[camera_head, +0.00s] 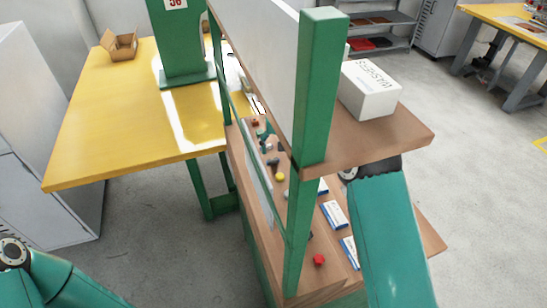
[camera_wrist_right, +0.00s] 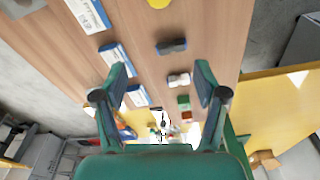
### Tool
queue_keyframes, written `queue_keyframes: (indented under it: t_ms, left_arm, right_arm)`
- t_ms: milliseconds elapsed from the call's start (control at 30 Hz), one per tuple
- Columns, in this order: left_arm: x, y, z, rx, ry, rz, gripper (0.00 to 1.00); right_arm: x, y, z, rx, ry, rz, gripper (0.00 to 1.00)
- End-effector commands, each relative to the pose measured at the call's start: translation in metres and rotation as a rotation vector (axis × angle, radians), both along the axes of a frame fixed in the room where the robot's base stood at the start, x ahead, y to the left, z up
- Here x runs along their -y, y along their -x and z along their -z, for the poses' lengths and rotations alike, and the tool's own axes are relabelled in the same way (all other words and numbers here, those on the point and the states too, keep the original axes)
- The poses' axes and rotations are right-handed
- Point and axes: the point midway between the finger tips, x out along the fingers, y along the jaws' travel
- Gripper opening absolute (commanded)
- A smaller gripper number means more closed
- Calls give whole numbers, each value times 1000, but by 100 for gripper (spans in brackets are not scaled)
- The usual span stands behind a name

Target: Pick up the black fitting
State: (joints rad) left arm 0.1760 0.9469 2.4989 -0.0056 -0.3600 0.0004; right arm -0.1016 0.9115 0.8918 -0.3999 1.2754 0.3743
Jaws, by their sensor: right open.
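A dark grey-black fitting (camera_wrist_right: 171,46) lies on the wooden board in the right wrist view. It also shows, small, in the head view (camera_head: 273,161), between a yellow piece (camera_head: 280,177) and a pale grey one (camera_wrist_right: 179,80). My right gripper (camera_wrist_right: 162,72) is open with nothing between its fingers. In the wrist picture the fitting appears between and slightly above the fingertips; the height gap is hard to judge. In the head view the right gripper is hidden behind the rack. My left arm shows at the lower left, its gripper out of view.
A green post (camera_head: 318,90) and upper shelf (camera_head: 390,139) with a white box (camera_head: 369,88) stand above the board. Blue-and-white boxes (camera_wrist_right: 113,54) lie beside the fittings. A red piece (camera_head: 319,260) lies at the near end. A yellow table (camera_head: 110,130) stands left.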

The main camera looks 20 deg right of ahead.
Motion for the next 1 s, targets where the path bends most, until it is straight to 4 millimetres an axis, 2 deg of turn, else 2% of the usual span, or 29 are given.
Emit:
queue_keyframes:
  t_ms: [133, 400, 667, 700, 967, 1000]
  left_arm:
    - [0, 0, -4, 0, 0, -1, 70]
    - [0, 0, -12, 0, 0, -1, 70]
    - [0, 0, -12, 0, 0, -1, 70]
    - [0, 0, -12, 0, 0, -1, 70]
    - [0, 0, -12, 0, 0, -1, 70]
    - [0, 0, -12, 0, 0, -1, 70]
  right_arm:
    - [-13, -5, 13, -2, -1, -21, 72]
    - [-16, -11, 49, -2, 0, -26, 72]
    - [-17, -12, 53, 1, -1, -27, 72]
    - [-17, -12, 53, 1, -1, -27, 70]
    - [-17, -11, 53, 1, -1, -28, 27]
    - [-17, -11, 53, 1, -1, -28, 26]
